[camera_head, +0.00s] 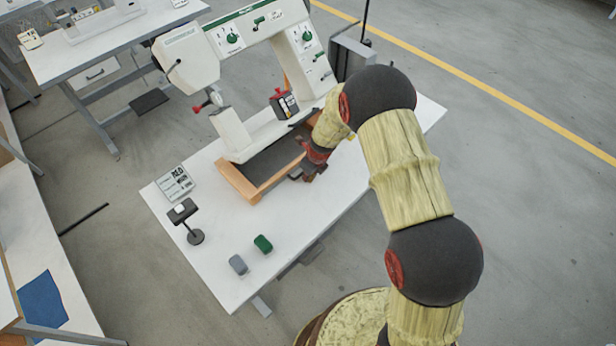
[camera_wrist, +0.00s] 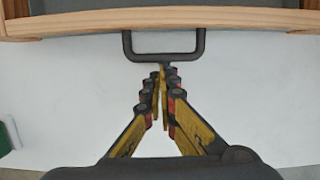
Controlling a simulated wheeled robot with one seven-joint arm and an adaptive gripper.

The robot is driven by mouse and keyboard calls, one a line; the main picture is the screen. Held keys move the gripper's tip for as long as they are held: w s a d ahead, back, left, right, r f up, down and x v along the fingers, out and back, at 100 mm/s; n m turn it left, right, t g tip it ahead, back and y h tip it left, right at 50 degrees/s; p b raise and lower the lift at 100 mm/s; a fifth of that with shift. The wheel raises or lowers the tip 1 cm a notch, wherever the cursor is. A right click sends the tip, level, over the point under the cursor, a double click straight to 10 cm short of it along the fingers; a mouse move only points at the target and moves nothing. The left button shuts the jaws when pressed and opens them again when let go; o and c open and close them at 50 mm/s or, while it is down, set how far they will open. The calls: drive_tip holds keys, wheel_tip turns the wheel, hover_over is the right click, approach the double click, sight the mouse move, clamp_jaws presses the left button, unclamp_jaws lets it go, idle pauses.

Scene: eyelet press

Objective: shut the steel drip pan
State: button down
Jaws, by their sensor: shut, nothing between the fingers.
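The drip pan (camera_head: 279,180) sits pulled out under the white press on the table. It shows light wooden walls and a dark grey inside. Its front wall (camera_wrist: 70,24) crosses the top of the wrist view, with a dark bar handle (camera_wrist: 163,55) on its outer face. My gripper (camera_wrist: 163,70) is shut and empty. Its fingertips are at the crossbar of the handle, around its middle; I cannot tell whether they touch. In the head view my gripper (camera_head: 308,176) is low over the table at the pan's front, partly covering the pan's right end.
The white eyelet press (camera_head: 240,125) stands over the pan. A sign (camera_head: 174,183), a small dark stand (camera_head: 190,222), a grey block (camera_head: 238,264) and a green block (camera_head: 263,243) are on the table's left part. The table (camera_head: 320,205) is bare in front of the pan.

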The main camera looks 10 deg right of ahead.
drive_tip(key=shift+w+r, duration=0.15)
drive_tip(key=v, duration=1.1)
drive_tip(key=shift+s+r, duration=0.25)
drive_tip(key=shift+r, duration=0.05)
drive_tip(key=shift+d, duration=0.15)
drive_tip(key=s+d+r+n+g, duration=0.1)
drive_tip(key=s+r+n+g, duration=0.15)
drive_tip(key=s+n, duration=1.05)
drive_tip(key=s+d+r+n+t+b, duration=0.1)
drive_tip(key=s+d+r+n+t, duration=0.2)
drive_tip(key=s+r+n, duration=0.4)
drive_tip(key=s+d+r+n+t+h+b, duration=0.1)
drive_tip(key=s+r+n, duration=0.7)
drive_tip(key=r, duration=1)
drive_tip(key=s+d+t+b, duration=0.1)
drive_tip(key=s+d+t, duration=0.1)
drive_tip(key=s, duration=0.1)
drive_tip(key=shift+s+d+r+n+h+b, duration=0.15)
drive_tip(key=shift+d+r+n+h+b, duration=0.15)
drive_tip(key=shift+d, duration=0.05)
